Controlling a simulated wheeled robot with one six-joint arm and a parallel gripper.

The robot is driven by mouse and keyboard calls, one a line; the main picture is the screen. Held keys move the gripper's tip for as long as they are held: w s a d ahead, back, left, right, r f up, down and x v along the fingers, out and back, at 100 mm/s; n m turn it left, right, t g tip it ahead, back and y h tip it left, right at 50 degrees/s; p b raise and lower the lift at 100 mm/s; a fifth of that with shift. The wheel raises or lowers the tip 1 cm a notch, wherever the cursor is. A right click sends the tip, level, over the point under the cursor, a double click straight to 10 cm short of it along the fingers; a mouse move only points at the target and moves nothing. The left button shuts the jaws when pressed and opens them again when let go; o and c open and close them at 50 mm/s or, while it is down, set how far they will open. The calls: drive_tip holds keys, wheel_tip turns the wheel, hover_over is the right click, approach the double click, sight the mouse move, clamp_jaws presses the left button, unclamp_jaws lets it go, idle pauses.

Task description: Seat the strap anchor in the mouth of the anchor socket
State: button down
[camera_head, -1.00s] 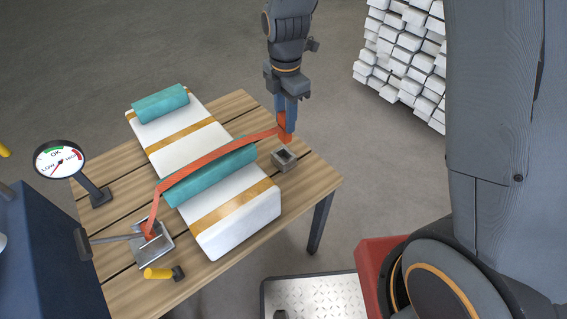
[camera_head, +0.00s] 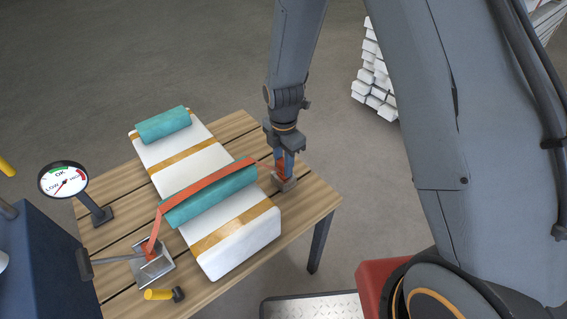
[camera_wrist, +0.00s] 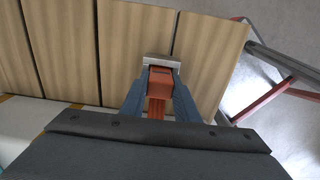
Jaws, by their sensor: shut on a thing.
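My gripper (camera_head: 284,164) is shut on the orange strap anchor (camera_head: 280,170), with a blue finger on each side of it. The anchor also shows between the fingers in the wrist view (camera_wrist: 160,82). The grey metal anchor socket (camera_head: 285,184) sits on the table near its right edge, directly below the anchor. In the wrist view the socket's rim (camera_wrist: 161,60) shows just beyond the anchor. The anchor is at the socket's mouth, but I cannot tell how deep it is. The orange strap (camera_head: 205,181) runs left from it over the padded bale.
The white bale (camera_head: 237,240) with teal rolls lies across the wooden table (camera_head: 308,205). A ratchet bracket (camera_head: 153,268) holds the strap's other end. A yellow-handled tool (camera_head: 158,295) lies near it. A round gauge (camera_head: 63,180) stands at the left.

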drive_tip(key=c, duration=1.4)
unclamp_jaws()
drive_tip(key=shift+f, duration=0.1)
drive_tip(key=shift+o, duration=0.2)
wheel_tip(320, 180, up, 12)
drive_tip(key=b, duration=0.2)
drive_tip(key=s+d+r+m, duration=0.2)
drive_tip(key=s+d+m, duration=0.5)
drive_tip(key=m, duration=0.5)
drive_tip(key=s+d+r+m, duration=0.2)
drive_tip(key=s+d+m, duration=0.6)
drive_tip(key=m, duration=0.4)
drive_tip(key=shift+r+m, duration=0.25)
drive_tip(key=shift+m, duration=0.15)
drive_tip(key=shift+s, duration=0.1)
